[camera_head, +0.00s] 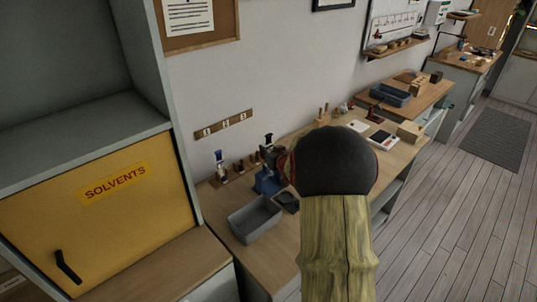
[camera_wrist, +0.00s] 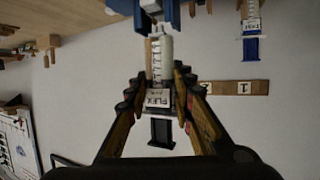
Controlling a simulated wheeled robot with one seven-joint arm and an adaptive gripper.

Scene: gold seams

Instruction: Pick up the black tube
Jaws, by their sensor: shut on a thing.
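The black tube is a pale syringe-like barrel with a label and a black plunger (camera_wrist: 161,132). The wrist view shows the scene upside down. My gripper (camera_wrist: 160,88) is shut on the labelled barrel, with one finger on each side. In the head view the black plunger top (camera_head: 268,138) shows just above my gripper (camera_head: 276,160), and my arm hides part of this area. A blue stand (camera_head: 267,183) is directly below the tube. I cannot tell whether the tube's lower end touches it.
A similar tube with a blue plunger (camera_head: 219,157) stands left in a wooden rack, also in the wrist view (camera_wrist: 251,45). A grey bin (camera_head: 254,222) is in front on the bench. A numbered wooden strip (camera_head: 224,124) is on the wall. The yellow solvents cabinet (camera_head: 110,225) is left.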

